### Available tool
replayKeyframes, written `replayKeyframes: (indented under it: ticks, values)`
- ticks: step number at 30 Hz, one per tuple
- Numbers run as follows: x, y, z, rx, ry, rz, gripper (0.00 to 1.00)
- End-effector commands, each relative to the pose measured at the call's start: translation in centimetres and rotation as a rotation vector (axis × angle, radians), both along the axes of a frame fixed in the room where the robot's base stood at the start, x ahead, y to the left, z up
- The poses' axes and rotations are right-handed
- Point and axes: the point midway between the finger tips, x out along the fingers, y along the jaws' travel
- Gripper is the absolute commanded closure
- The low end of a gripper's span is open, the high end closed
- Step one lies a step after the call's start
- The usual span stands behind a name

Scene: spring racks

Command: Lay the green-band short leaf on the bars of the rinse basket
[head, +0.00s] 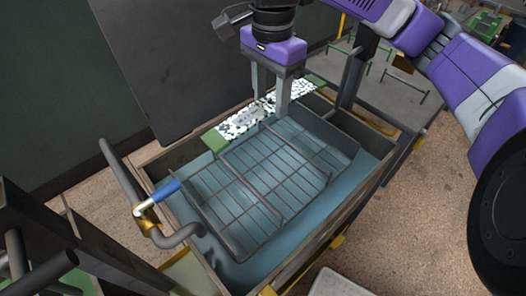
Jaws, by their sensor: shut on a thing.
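The short leaf (243,122) is a flat, speckled white and grey strip with green ends. In the head view it lies roughly level over the back left part of the rinse basket (262,188). My gripper (270,107) points down and is shut on the leaf near its middle. The basket is a grid of dark bars inside a blue-lined tub. Bare bars show in front of the leaf. I cannot tell whether the leaf touches the bars or is held above them.
The tub's rim (185,148) surrounds the basket. A pipe with a blue-sleeved tap (166,188) stands at its left corner. A dark panel (150,60) rises behind. A rack with bars (405,85) stands at the back right. Speckled floor shows around.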

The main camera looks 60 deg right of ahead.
Motion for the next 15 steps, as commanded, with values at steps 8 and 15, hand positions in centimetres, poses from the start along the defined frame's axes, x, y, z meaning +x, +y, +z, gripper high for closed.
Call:
replayKeyframes:
  ticks: [8, 15]
  values:
    - [-0.1, 0.0, -6.2, 0.001, 0.001, 0.0, 1.0]
    - [0.0, 0.0, -11.1, 0.0, 0.001, 0.0, 1.0]
